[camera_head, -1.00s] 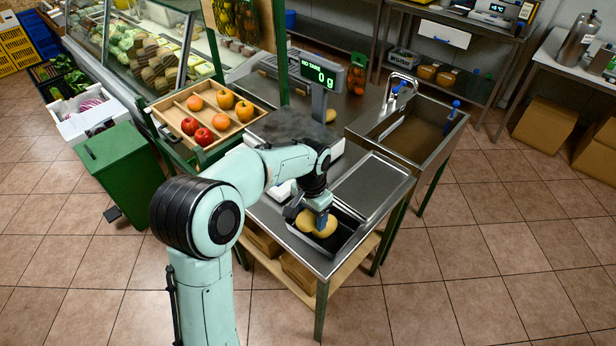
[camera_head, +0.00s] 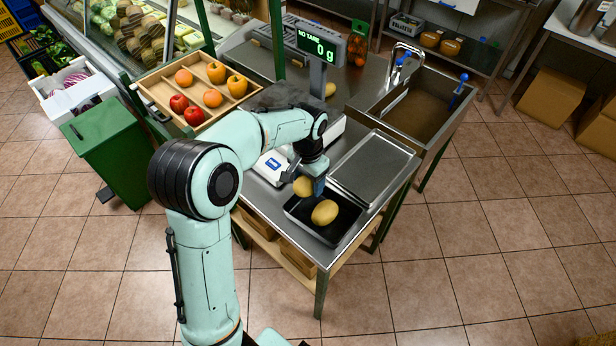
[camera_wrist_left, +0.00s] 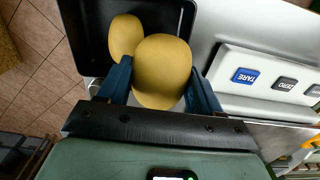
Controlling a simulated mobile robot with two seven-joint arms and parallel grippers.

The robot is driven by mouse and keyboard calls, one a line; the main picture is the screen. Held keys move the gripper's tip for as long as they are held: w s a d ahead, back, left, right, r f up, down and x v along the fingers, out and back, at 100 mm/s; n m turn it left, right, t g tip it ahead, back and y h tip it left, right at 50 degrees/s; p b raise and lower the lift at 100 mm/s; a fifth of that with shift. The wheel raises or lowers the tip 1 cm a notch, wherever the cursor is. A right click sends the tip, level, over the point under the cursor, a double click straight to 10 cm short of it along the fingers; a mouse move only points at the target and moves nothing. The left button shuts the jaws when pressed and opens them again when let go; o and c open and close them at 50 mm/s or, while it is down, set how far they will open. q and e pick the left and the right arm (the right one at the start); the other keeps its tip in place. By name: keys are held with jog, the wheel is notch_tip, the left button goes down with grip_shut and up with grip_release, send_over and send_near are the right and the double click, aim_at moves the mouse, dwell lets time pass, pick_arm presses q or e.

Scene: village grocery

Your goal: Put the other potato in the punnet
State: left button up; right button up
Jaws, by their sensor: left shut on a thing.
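My left gripper (camera_head: 308,186) is shut on a yellow-brown potato (camera_head: 302,187). In the left wrist view this held potato (camera_wrist_left: 162,72) sits between the two blue fingers. The held potato is at the upper left side of a shallow black tray (camera_head: 341,232), which may be the punnet. Its height above the tray floor is hard to tell. Another potato (camera_head: 324,212) lies in the tray, and it also shows in the left wrist view (camera_wrist_left: 125,36), partly behind the held one. A further potato-like item (camera_head: 330,89) lies behind the scale. My right gripper is not in view.
The scale (camera_head: 270,165) stands beside the tray, its display (camera_head: 314,42) reading 0 g. A metal tray or lid (camera_head: 373,166) lies to the right, with a sink (camera_head: 420,112) beyond. A wooden fruit crate (camera_head: 160,95) stands at the left.

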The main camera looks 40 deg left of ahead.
pick_arm(q)
jog(key=shift+f+b, duration=1.4)
jog(key=shift+f, duration=1.2)
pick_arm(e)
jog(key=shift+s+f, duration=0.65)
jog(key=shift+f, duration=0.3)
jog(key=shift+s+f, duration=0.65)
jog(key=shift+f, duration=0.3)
pick_arm(q)
jog(key=o, duration=1.2)
notch_tip(320, 180, up, 13)
jog(key=shift+r+p, duration=0.2)
jog(key=shift+p, duration=0.65)
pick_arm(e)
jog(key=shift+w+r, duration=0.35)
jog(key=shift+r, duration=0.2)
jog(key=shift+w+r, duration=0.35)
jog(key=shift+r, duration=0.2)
